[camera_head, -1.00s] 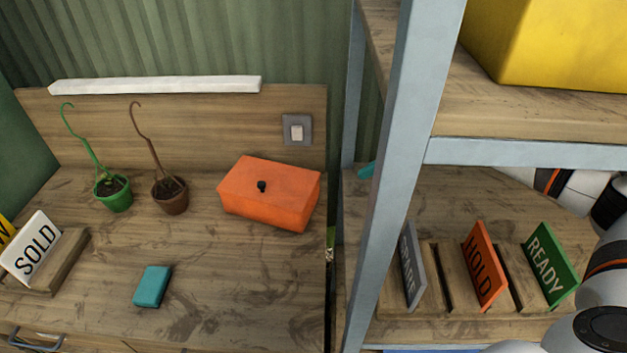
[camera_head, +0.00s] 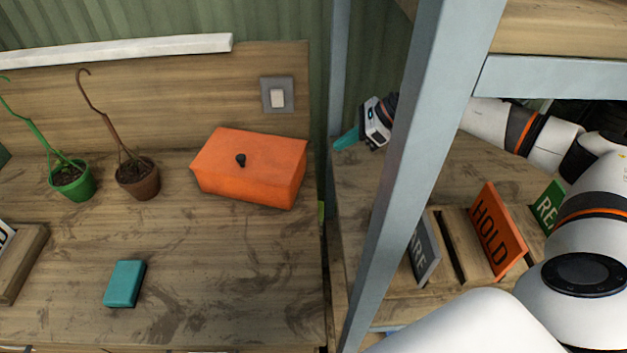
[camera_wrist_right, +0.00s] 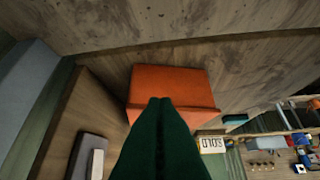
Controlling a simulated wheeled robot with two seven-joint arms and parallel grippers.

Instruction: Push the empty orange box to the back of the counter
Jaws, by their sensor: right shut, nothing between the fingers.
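The orange box (camera_head: 262,178) stands on the wooden counter (camera_head: 215,260), towards its back right corner, with a gap to the back board. It has a black knob on top; its inside is hidden. My right gripper (camera_head: 346,139) reaches past the grey shelf post, right of the box. Its teal fingers are shut, empty and apart from the box in the head view. In the right wrist view the dark green fingers (camera_wrist_right: 160,102) point at the orange box (camera_wrist_right: 170,82) and overlap its edge. My left gripper is not in view.
A grey shelf post (camera_head: 405,170) crosses in front of my right arm. Signs, including HOLD (camera_head: 492,230), stand on the shelf. A brown pot (camera_head: 138,182) and green pot (camera_head: 73,184) stand left of the box. A teal block (camera_head: 124,284) lies in front. A switch (camera_head: 277,96) is behind.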

